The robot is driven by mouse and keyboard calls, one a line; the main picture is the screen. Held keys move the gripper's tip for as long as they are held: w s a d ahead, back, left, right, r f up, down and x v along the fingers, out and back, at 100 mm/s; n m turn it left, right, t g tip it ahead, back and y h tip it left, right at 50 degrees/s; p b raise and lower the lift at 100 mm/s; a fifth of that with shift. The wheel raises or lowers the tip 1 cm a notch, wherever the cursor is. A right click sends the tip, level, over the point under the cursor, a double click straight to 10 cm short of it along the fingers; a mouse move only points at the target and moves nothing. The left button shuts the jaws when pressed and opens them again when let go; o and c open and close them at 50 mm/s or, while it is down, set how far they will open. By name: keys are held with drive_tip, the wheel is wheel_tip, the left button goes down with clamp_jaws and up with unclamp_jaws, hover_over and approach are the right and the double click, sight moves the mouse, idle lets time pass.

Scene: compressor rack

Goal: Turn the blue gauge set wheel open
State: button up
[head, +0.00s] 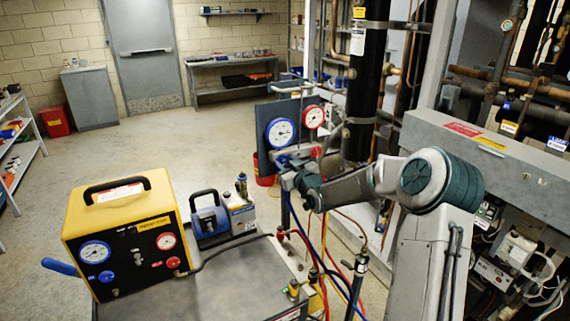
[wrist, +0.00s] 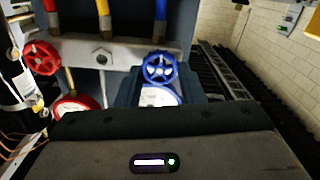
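In the head view the gauge set shows a blue-rimmed gauge (head: 281,132) and a red-rimmed gauge (head: 313,117) on a dark panel. My gripper (head: 291,176) is just below the blue gauge, close to the manifold. Its dark body (wrist: 155,150) fills the bottom of the wrist view, with the wheel just beyond it.
A red wheel (wrist: 41,58) sits left on the same bar in the wrist view. Red, yellow and blue hoses join the bar. Pipes crowd the right; the floor at left is open.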

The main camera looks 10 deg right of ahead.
drive_tip(key=shift+c, duration=1.3)
drive_tip(key=shift+a, duration=0.15)
drive_tip(key=shift+f+b, duration=0.2)
drive_tip(key=shift+b, duration=0.4)
